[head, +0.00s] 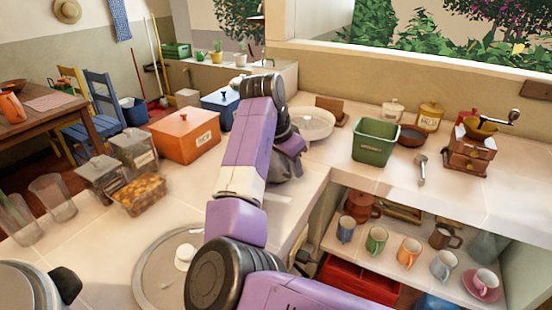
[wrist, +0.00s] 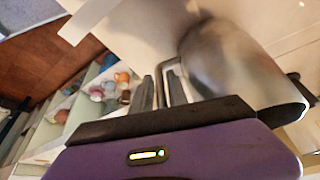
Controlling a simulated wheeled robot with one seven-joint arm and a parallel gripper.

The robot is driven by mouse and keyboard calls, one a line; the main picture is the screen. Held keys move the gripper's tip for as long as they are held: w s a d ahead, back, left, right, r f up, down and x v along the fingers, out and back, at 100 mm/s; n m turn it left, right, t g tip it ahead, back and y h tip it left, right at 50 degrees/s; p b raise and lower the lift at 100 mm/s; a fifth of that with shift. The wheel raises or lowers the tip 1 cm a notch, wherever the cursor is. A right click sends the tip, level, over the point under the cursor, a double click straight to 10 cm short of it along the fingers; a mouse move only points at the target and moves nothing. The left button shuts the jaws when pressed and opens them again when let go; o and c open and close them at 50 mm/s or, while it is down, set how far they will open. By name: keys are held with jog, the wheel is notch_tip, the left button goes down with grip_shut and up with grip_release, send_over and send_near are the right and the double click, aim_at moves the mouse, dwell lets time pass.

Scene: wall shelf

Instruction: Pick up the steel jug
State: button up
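The steel jug (wrist: 235,70) shows in the wrist view as a shiny grey cylinder lying slanted across the picture, close in front of my gripper (wrist: 153,90). A thin bent handle (wrist: 175,62) comes off its left side, right at my fingers. The fingers are close together beside the handle. I cannot tell whether they are closed around it or only beside it. In the head view my purple arm reaches over the counter and hides the fingertips, and I cannot make out the jug there.
A green tub (head: 376,142), a shallow pale bowl (head: 314,124) and a coffee grinder (head: 470,150) stand on the counter at right. An orange box (head: 185,137) stands left of my arm. Several mugs fill the shelf (head: 385,250) below.

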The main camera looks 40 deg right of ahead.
grip_shut()
jog(key=shift+r, duration=0.25)
dwell(1.3)
notch_tip(320, 180, up, 20)
jog(key=shift+f, duration=0.25)
dwell(1.1)
jog(key=shift+r, duration=0.1)
dwell(0.6)
dwell(1.6)
